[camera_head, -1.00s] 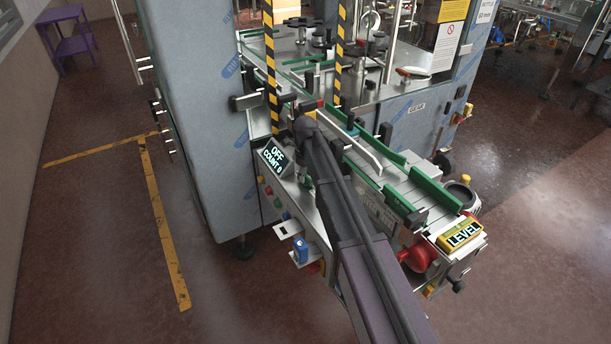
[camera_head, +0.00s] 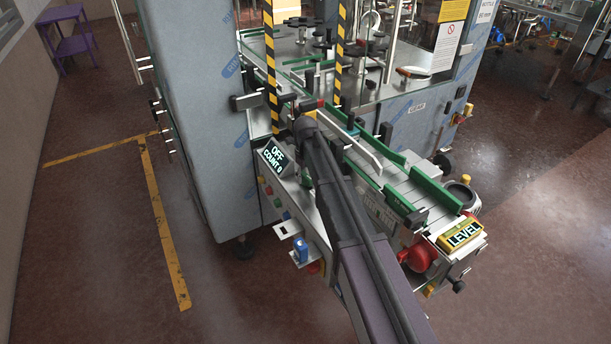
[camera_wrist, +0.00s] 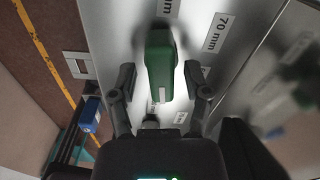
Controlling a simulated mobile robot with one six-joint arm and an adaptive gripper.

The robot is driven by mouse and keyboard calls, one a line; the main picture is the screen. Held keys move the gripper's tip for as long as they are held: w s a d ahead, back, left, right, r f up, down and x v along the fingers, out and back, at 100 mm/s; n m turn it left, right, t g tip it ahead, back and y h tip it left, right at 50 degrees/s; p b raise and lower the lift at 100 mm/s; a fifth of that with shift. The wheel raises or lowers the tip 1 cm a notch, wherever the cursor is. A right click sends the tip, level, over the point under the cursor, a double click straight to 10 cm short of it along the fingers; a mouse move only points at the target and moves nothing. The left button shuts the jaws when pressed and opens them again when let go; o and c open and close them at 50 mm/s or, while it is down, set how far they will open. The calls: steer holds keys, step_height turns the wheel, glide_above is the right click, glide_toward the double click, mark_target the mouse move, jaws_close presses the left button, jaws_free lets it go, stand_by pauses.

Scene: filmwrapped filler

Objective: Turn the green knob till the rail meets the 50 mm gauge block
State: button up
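The green knob (camera_wrist: 160,65) shows in the wrist view, upright in the picture against a metal plate, with a pale mark on its near end. My gripper (camera_wrist: 160,75) is open, one finger on each side of the knob, with gaps visible. Labels on the plate include a readable "70 mm" (camera_wrist: 216,32). In the head view my arm covers much of the panel; a bit of dark green shows beside it. Green-edged rails (camera_head: 437,190) run along the conveyor. A small blue piece (camera_head: 352,129) sits by the rails; I cannot tell whether it is the gauge block.
A tilted display (camera_head: 275,157) reads "OFF COUNT 0". A blue object (camera_head: 301,250) sits on a bracket below it. A yellow "LEVEL" box (camera_head: 461,234) and a red round part (camera_head: 418,257) are at the conveyor's near end. Striped posts (camera_head: 271,70) stand behind.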

steer(key=shift+w+n, duration=0.1)
steer(key=shift+n, duration=0.3)
